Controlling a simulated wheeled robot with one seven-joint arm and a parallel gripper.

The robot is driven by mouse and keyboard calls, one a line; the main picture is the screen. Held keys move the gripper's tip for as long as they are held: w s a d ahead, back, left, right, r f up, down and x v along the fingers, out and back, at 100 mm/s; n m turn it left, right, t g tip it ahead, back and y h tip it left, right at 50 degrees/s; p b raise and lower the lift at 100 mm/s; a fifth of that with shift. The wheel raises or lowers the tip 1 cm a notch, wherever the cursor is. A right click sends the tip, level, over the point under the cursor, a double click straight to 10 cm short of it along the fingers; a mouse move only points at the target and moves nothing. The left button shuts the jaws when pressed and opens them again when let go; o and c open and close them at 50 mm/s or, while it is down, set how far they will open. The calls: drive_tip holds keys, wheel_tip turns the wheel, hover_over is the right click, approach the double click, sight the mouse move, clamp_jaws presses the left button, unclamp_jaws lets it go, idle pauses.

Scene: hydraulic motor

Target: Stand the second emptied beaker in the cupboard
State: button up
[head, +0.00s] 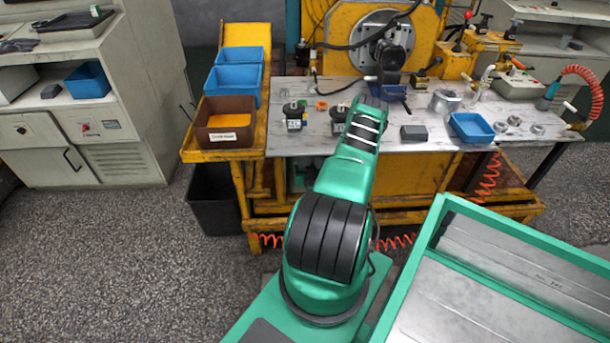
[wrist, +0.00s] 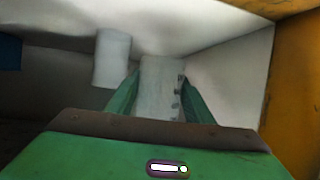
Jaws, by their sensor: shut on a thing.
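In the wrist view my gripper (wrist: 161,77) has its two green fingers closed on the sides of a pale beaker (wrist: 160,98) with dark marks along its right side. A second pale cylinder, seemingly the other beaker (wrist: 112,58), stands to the left, apart from the held one. Both are inside a pale-walled space that looks like the cupboard (wrist: 230,80). Whether the held beaker's base touches the cupboard floor cannot be told. In the head view my arm reaches toward the bench and hides my gripper and both beakers.
An orange panel (wrist: 295,90) borders the right of the wrist view, and a dark blue thing (wrist: 10,52) shows at far left. The workbench (head: 350,140) carries a blue tray (head: 472,127), a grey block (head: 413,133) and metal parts. A brown bin (head: 225,123) stands left.

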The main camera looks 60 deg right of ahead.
drive_tip(key=shift+f, duration=2)
drive_tip(key=o, duration=1.1)
drive_tip(key=shift+f, duration=0.1)
drive_tip(key=shift+s+a+r, duration=0.2)
drive_tip(key=v, duration=0.8)
drive_tip(key=shift+s+a, duration=0.1)
drive_tip(key=shift+a, duration=0.1)
drive_tip(key=shift+s+a+r, duration=0.25)
drive_tip(key=shift+s+a, duration=0.35)
drive_tip(key=shift+s, duration=0.3)
drive_tip(key=shift+s+a+r, duration=0.2)
drive_tip(key=shift+a+r, duration=0.1)
drive_tip(key=shift+r, duration=0.1)
